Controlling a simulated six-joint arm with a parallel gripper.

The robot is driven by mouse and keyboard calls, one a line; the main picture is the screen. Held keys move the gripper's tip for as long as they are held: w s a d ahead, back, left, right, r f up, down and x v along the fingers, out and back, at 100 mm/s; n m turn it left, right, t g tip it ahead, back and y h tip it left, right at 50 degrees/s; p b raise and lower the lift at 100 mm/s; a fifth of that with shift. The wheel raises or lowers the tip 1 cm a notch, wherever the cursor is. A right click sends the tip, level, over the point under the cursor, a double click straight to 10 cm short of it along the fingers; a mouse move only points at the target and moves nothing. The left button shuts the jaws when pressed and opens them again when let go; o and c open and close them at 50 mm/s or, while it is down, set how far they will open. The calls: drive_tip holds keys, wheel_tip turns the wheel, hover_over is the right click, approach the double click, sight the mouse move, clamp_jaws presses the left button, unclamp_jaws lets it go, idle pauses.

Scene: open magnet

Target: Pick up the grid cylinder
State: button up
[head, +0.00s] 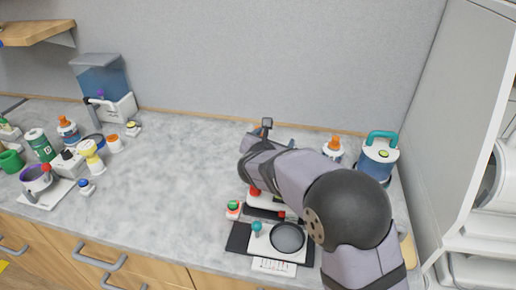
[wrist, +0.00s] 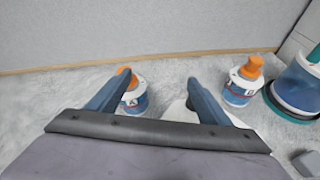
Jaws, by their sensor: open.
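I cannot pick out a cylinder with a clear grid pattern in either view. In the wrist view my gripper (wrist: 160,77) is open, its two blue-grey fingers apart with nothing held between them. A white and blue bottle with an orange cap, marked A (wrist: 135,98), stands just beyond the left finger, which partly covers it. A similar bottle marked B (wrist: 243,85) stands to the right of the right finger; a like bottle shows in the head view (head: 333,149). In the head view my arm hides part of the counter, and the fingertips are not clear.
A blue jug with a teal handle (head: 378,158) stands at the right near a side wall. A device with a dark round plate (head: 287,238) sits at the front edge below my arm. Several containers, including a green one (head: 40,145), crowd the left. The counter's middle (head: 180,170) is clear.

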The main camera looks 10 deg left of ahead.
drive_tip(key=a+f+n, duration=0.1)
drive_tip(key=a+f+n+y, duration=0.1)
drive_tip(key=a+n, duration=0.1)
drive_tip(key=a+f+n+y, duration=0.1)
drive_tip(key=a, duration=0.1)
drive_tip(key=shift+s+a+f, duration=0.25)
drive_tip(key=shift+s, duration=0.1)
drive_tip(key=shift+p+x, duration=0.75)
drive_tip(key=shift+x, duration=0.85)
drive_tip(key=shift+p+x, duration=1)
drive_tip(key=shift+x, duration=1.1)
drive_tip(key=shift+f, duration=0.1)
drive_tip(key=c, duration=1.3)
drive_tip(key=shift+o, duration=0.2)
drive_tip(key=shift+r, duration=0.2)
wheel_tip(320, 180, up, 10)
drive_tip(key=shift+f, duration=0.1)
